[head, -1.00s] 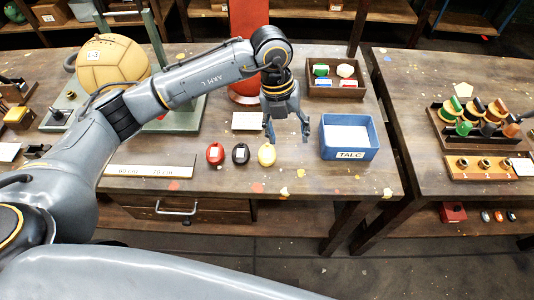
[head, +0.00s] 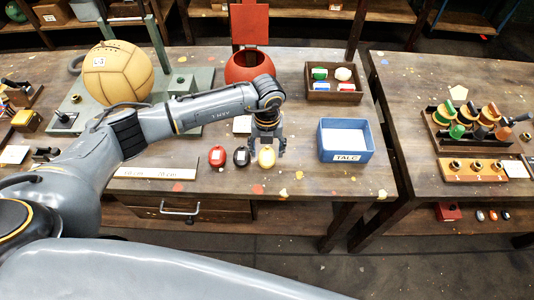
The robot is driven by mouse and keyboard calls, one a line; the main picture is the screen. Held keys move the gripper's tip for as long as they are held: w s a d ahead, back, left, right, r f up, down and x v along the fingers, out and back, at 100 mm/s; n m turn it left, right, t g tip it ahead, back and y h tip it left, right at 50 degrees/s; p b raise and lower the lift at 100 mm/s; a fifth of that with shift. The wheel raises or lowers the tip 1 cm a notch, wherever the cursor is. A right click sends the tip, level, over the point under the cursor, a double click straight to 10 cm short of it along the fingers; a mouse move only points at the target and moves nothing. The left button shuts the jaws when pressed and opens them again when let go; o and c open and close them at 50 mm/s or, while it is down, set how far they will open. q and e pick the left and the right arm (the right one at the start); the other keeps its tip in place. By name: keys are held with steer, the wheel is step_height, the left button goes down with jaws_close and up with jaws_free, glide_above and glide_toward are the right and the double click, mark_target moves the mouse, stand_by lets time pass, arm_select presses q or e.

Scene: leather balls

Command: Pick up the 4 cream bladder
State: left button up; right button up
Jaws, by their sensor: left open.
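The cream bladder (head: 267,159) is a small pale yellow pouch at the right end of a row on the bench, beside a black bladder (head: 241,157) and a red bladder (head: 217,157). My left gripper (head: 268,150) is open and points down at the cream bladder, with its fingertips at the bladder's far part. The gripper covers part of it, and I cannot tell if they touch. My right gripper is out of view.
A blue TALC tray (head: 338,157) stands right of the row, and a wooden box (head: 318,95) with several coloured pieces sits behind it. A red round container (head: 238,68) stands behind my arm. A tan ball (head: 117,80) rests on a green stand at left.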

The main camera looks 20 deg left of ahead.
arm_select(q)
steer(key=shift+f, duration=1.25)
steer(key=c, duration=0.9)
steer(key=shift+c, duration=0.2)
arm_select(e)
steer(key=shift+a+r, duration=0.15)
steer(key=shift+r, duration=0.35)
arm_select(q)
steer(key=shift+w+r, duration=0.1)
steer(key=shift+r, duration=0.45)
steer(key=s+d+r+b, duration=0.2)
steer(key=s+r+b, duration=0.3)
steer(key=s+r, duration=0.7)
steer(key=shift+s+b, duration=0.3)
steer(key=shift+s, duration=0.7)
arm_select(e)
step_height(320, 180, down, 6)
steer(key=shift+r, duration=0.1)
